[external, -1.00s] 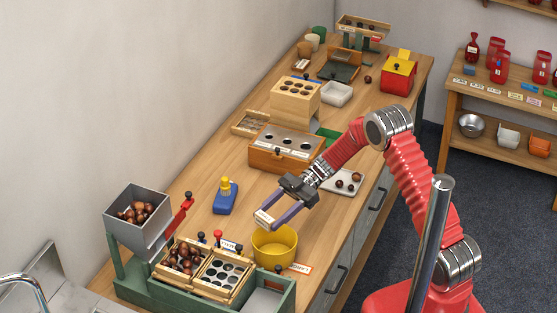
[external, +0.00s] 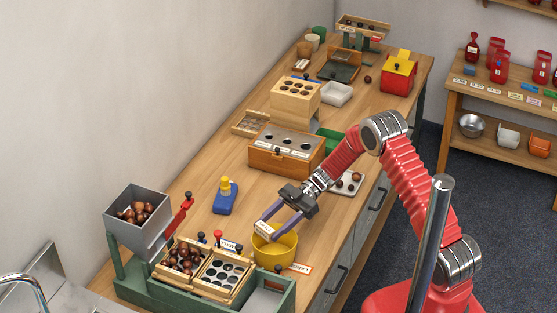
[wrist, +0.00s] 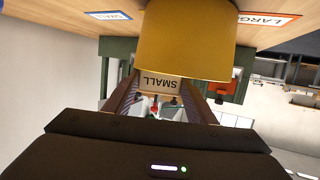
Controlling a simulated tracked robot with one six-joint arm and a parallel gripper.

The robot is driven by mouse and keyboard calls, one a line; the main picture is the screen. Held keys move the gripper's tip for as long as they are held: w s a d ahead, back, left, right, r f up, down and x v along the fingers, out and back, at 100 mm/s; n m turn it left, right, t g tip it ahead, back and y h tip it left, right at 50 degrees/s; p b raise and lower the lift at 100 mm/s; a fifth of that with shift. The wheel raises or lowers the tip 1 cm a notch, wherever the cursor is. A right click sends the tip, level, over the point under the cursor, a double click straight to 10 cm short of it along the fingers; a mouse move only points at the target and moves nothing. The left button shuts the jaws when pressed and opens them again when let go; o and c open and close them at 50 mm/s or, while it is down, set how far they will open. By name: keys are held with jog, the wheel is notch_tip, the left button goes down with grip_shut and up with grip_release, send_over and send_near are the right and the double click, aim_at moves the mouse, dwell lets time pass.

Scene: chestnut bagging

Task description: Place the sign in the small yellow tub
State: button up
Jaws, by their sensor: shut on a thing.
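The sign (external: 264,229) is a small pale block with a white label, and it reads "SMALL" in the wrist view (wrist: 160,83). My gripper (external: 266,228) is shut on it. In the external view the gripper reaches down to the left, and the sign overlaps the far left rim of the yellow tub (external: 276,252). The tub stands upright on the bench and also fills the top middle of the wrist view (wrist: 186,40). Whether the sign touches the tub is unclear. The tub's inside is partly hidden by the gripper.
A red-bordered "LARGE" card (external: 301,268) lies right of the tub. A green sorting station (external: 262,301) with chestnut trays stands just in front. A blue bottle (external: 225,198) is behind left, and a wooden box (external: 283,160) is farther back.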

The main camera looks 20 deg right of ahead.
jog(key=shift+f, duration=0.35)
jog(key=o, duration=1.1)
jog(key=shift+s+f, duration=0.1)
jog(key=r+v, duration=0.1)
jog(key=v, duration=1.1)
jog(key=shift+r, duration=0.35)
jog(key=shift+r, duration=0.1)
